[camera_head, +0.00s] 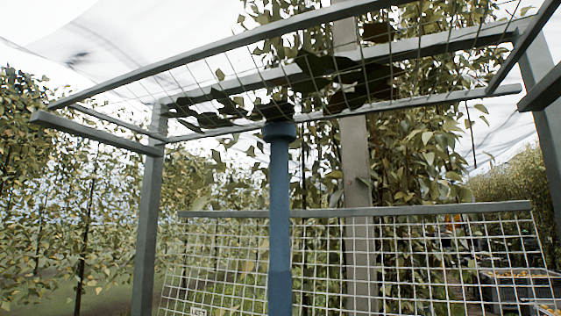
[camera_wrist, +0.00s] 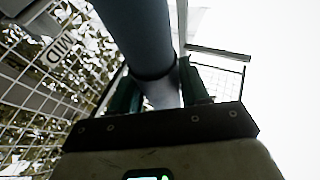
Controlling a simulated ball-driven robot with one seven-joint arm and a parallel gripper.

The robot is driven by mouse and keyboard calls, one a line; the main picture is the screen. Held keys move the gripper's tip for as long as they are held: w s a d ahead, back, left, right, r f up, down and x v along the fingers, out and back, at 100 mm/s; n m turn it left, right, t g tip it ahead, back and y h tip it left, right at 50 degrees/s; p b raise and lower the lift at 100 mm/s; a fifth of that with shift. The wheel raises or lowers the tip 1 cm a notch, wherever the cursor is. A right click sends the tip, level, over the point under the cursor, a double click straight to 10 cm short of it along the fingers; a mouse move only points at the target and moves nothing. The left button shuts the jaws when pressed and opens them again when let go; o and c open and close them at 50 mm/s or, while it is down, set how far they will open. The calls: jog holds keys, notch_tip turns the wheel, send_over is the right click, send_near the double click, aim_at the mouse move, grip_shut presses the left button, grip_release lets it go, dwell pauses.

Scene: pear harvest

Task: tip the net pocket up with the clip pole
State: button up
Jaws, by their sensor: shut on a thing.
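The clip pole (camera_head: 280,190) is blue and stands upright in the head view. Its wider head (camera_head: 279,130) is up against or just below the overhead net; I cannot tell whether it touches. The net pocket (camera_head: 235,88) hangs in a grey overhead frame, with dark leaves (camera_head: 345,75) lying on it. In the wrist view my gripper (camera_wrist: 160,90) has its green fingers on both sides of the pole (camera_wrist: 138,30) and is shut on it. The gripper is not seen in the head view.
A grey post (camera_head: 150,220) stands at the left and another (camera_head: 545,110) at the right. A white grid panel (camera_head: 430,250) with a grey top rail stands behind the pole. Leafy trees are beyond. A MID label (camera_wrist: 60,52) shows in the wrist view.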

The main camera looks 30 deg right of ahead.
aim_at(288, 300)
jog(key=shift+r, duration=0.15)
jog(key=shift+r+p, duration=1.55)
jog(key=shift+r, duration=2.9)
jog(key=shift+f, duration=0.1)
jog(key=shift+f+b, duration=6)
jog(key=shift+f, duration=1.45)
